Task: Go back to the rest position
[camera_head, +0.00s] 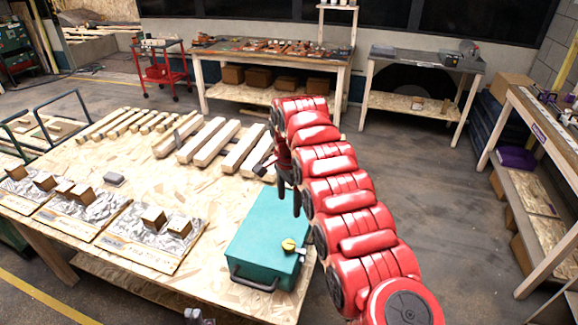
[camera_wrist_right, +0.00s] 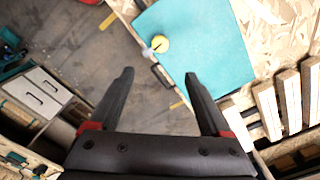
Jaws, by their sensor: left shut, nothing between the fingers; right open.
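My right arm (camera_head: 345,195) is red and reaches in from the lower right over the table. Its gripper (camera_head: 264,170) is partly hidden by the arm and sits above the table, just beyond the teal case (camera_head: 262,232). In the right wrist view the right gripper (camera_wrist_right: 159,76) is open with nothing between its fingers. The teal case also shows there (camera_wrist_right: 205,45), below and beyond the fingertips. My left gripper (camera_head: 198,317) shows only as a small dark tip at the bottom edge, in front of the table. It is shut and empty.
A yellow round piece (camera_head: 289,245) lies on the case. The wooden table (camera_head: 150,185) holds pale wooden bars (camera_head: 210,142) and foil-covered boards with brown blocks (camera_head: 153,218). A workbench (camera_head: 270,50) stands behind; shelving (camera_head: 530,165) stands at right. Grey floor (camera_head: 440,190) is open between.

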